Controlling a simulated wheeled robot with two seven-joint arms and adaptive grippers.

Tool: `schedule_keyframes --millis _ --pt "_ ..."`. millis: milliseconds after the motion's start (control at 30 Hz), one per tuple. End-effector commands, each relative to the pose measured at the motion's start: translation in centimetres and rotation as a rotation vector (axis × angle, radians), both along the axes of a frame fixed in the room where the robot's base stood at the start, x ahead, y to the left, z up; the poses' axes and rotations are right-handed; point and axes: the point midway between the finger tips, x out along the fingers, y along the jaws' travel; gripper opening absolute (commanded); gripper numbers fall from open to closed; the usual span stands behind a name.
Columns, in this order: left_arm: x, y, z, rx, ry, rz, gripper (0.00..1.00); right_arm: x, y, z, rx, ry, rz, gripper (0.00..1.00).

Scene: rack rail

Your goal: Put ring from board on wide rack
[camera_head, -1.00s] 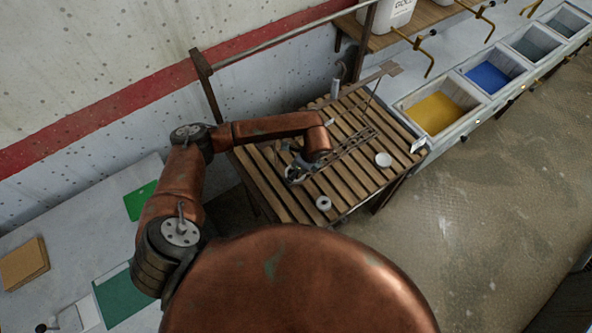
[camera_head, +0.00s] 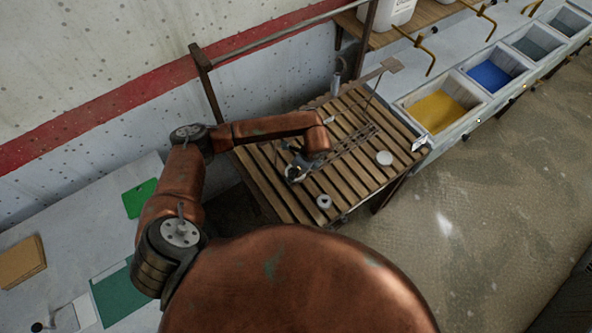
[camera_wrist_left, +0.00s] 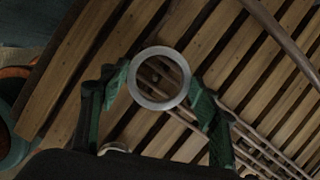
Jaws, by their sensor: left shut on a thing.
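My left gripper (camera_head: 298,169) is low over the slatted wooden table and shut on a pale grey ring (camera_wrist_left: 158,104). In the left wrist view the ring sits between the two dark green fingers (camera_wrist_left: 156,88), its hole facing the camera, with slats showing through it. Narrow parallel rails with crossbars, rack-like (camera_head: 355,139), run along the slats beside the gripper; they also show in the wrist view at lower right (camera_wrist_left: 265,150). I cannot tell whether the ring touches the slats or rails. No board is clearly identifiable. My right gripper is out of view.
A white disc (camera_head: 384,158) and a small pale roll (camera_head: 324,202) lie on the slatted table (camera_head: 262,180). A grey cylinder (camera_head: 335,84) and a thin post with a flat top (camera_head: 388,66) stand toward the back. Bins with yellow (camera_head: 437,112) and blue contents are at right.

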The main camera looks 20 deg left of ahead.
Motion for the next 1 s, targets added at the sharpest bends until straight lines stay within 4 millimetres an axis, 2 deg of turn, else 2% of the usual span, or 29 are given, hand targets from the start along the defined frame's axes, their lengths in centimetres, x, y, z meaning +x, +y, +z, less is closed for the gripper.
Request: schedule_keyframes --millis 33,467,500,767,1000 --pt "-1.17 -0.21 -1.61 0.002 0.026 -0.004 0.31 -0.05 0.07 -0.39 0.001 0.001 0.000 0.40" --pt "-1.18 -0.40 -1.89 0.001 0.029 -0.007 0.31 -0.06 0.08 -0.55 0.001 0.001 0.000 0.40" --pt "-1.19 -0.39 -1.90 0.001 0.029 -0.006 0.58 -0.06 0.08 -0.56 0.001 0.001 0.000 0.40" --pt "-1.23 -0.31 -1.93 0.001 0.030 -0.004 0.76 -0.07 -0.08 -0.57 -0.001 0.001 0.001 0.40" --pt "-1.23 -0.30 -1.96 0.001 0.030 -0.004 0.77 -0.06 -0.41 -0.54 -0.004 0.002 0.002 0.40"
